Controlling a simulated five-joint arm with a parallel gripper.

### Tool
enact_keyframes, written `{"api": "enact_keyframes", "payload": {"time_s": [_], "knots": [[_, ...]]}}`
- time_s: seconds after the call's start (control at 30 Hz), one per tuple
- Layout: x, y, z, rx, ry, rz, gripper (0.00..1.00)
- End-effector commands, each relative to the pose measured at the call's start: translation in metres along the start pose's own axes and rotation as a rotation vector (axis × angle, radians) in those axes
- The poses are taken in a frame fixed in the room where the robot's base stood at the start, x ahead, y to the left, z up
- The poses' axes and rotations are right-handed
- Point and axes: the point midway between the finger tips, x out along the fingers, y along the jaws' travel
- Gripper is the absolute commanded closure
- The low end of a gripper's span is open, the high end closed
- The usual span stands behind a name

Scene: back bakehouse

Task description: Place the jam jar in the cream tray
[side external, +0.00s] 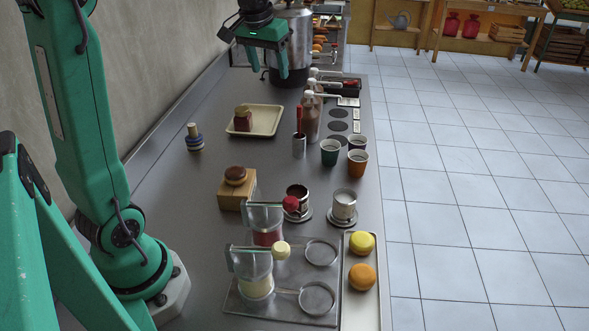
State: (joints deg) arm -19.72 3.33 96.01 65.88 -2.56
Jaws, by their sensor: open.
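A cream tray (266,121) lies on the grey counter toward the back left, with a small brown and dark red item (242,118) on its left part. I cannot tell for sure which thing is the jam jar. A clear container with red contents (267,236) and a red knob stands at the front middle, apart from the tray. My gripper (269,70) is raised at the back, beyond the tray, with its fingers pointing down and apart. Nothing shows held between them. It partly covers a large metal pot (295,32).
A pale-filled container (256,286) stands at the front. A long pale tray (359,313) holds yellow and orange rounds. Cups (330,152), bottles (311,118) and a wooden block (229,196) stand mid-counter.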

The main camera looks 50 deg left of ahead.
Motion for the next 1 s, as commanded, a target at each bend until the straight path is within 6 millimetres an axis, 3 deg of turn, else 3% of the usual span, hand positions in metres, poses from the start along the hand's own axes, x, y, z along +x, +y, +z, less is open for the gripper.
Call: {"api": "enact_keyframes", "payload": {"time_s": [0.2,0.43,0.8,1.0], "knots": [[-0.020,0.029,0.052,0.087,0.053,0.025,0.40],[-0.028,0.048,0.109,0.173,0.106,0.053,0.40],[-0.018,0.063,0.200,0.304,0.190,0.105,0.40],[-0.007,0.065,0.230,0.352,0.221,0.125,0.40]]}}
